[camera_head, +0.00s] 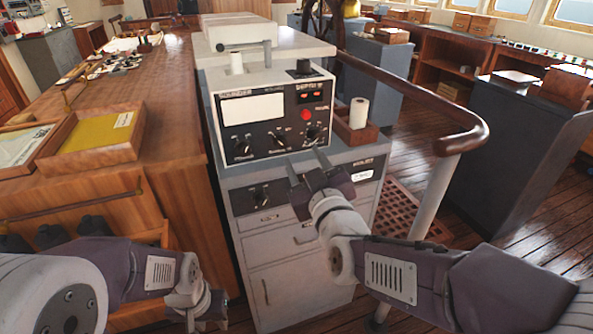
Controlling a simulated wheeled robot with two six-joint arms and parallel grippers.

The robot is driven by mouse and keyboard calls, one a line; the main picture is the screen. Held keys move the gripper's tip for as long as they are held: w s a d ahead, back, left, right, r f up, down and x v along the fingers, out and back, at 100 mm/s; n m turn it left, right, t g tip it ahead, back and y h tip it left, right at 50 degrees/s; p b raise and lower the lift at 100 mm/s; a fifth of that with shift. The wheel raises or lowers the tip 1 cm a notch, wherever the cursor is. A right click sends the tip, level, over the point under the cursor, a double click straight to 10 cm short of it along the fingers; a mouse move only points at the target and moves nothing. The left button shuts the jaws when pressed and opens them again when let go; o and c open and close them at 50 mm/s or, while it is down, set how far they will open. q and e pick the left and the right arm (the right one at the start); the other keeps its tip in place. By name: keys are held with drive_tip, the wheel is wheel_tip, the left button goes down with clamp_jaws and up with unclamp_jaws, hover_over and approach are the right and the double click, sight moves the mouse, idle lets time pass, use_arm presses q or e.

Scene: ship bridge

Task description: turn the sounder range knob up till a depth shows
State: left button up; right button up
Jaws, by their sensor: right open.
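The sounder (262,78) is a white box with a black front panel on a grey cabinet. Its panel has a blank white window (252,109), a red button (306,115) and a small depth display (311,96) with short red marks and no readable number. Three knobs sit along the bottom: left (242,147), middle (277,139) and right (313,133). Their labels are too small to read surely. My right gripper (307,163) is open and empty, just below and in front of the right knob. My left gripper (214,312) is low at the bottom edge; its fingers are unclear.
Another knob (261,195) is on the cabinet front (282,284) below. A white roll (358,113) stands in a wooden holder right of the sounder. A curved wooden handrail (432,104) is at right. A wooden chart table (165,120) with trays is at left.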

sight(283, 145)
drive_tip(key=shift+y, duration=0.3)
drive_tip(key=w+a, duration=0.1)
drive_tip(key=w, duration=0.1)
drive_tip(key=w+a, duration=0.2)
drive_tip(key=w, duration=0.1)
drive_tip(key=w+a, duration=0.1)
drive_tip(key=w, duration=0.1)
drive_tip(key=shift+w+a+f+b, duration=0.2)
drive_tip(key=shift+w+f+b, duration=0.1)
drive_tip(key=shift+f, duration=0.1)
drive_tip(key=shift+c, duration=0.3)
clamp_jaws()
